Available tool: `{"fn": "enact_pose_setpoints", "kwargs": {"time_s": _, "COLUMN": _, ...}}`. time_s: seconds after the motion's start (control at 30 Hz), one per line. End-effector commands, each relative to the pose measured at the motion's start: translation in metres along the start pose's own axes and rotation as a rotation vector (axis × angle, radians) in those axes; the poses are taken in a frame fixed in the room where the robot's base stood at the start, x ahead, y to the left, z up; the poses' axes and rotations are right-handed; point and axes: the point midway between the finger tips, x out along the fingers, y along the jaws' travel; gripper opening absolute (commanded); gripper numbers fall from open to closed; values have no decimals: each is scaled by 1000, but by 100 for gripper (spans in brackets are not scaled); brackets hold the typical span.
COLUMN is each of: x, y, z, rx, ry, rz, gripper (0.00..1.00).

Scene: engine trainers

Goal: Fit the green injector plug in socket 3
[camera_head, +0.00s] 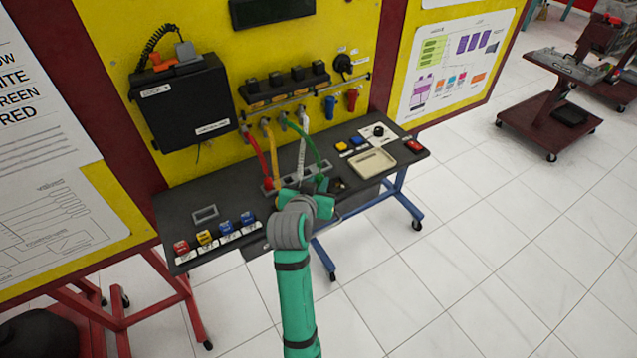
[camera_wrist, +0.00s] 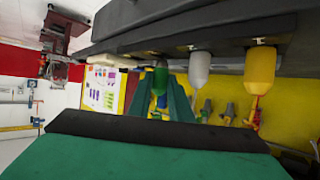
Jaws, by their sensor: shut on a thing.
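The green injector plug (camera_wrist: 160,79) is between the fingers of my gripper (camera_wrist: 167,98) in the wrist view, which shows the desk upside down. My gripper (camera_head: 320,193) is shut on it. In the head view the green cable (camera_head: 310,143) runs down to the gripper at the right part of the socket row (camera_head: 269,187). The plug's nose is close to the socket strip; I cannot tell whether it is seated. The white plug (camera_wrist: 200,68) and yellow plug (camera_wrist: 261,70) stand beside it. My gripper and wrist hide the socket under the plug in the head view.
The red cable (camera_head: 256,154), yellow cable (camera_head: 272,150) and white cable (camera_head: 302,140) hang close on the left. A beige tray (camera_head: 373,162) and a red block (camera_head: 414,146) lie right. Coloured blocks (camera_head: 204,238) stand at the desk's left front.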

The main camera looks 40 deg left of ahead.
Motion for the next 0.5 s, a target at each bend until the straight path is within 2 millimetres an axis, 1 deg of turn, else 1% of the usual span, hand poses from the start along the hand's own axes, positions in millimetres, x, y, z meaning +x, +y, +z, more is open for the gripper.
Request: {"fn": "enact_pose_setpoints", "kwargs": {"time_s": 0.5, "x": 2, "y": 0, "z": 3, "rx": 0, "ry": 0, "rz": 0, "gripper": 0}}
